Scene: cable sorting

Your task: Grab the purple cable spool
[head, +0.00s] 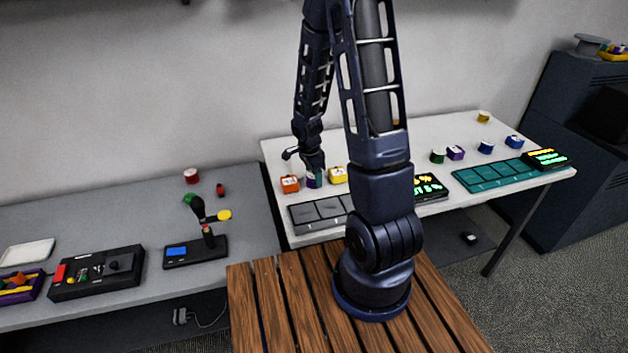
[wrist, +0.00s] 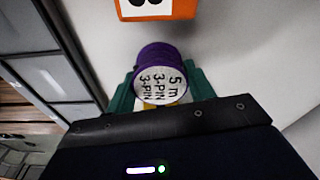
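The purple cable spool (head: 314,182) stands on the white table between an orange spool (head: 290,184) and a yellow spool (head: 337,175). In the wrist view the purple spool (wrist: 160,82) shows its white label reading "5 m 3-PIN". My gripper (head: 313,168) is down at this spool. Its green fingers (wrist: 162,88) lie close on either side of the spool. I cannot tell whether they press on it. Part of the spool's lower side is hidden by the gripper.
The orange spool is close by in the wrist view (wrist: 145,8). A grey sectioned tray (head: 318,212) lies in front. A teal tray (head: 497,175), two lit displays and several other spools are to the right. A grey table (head: 130,212) with devices stands left.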

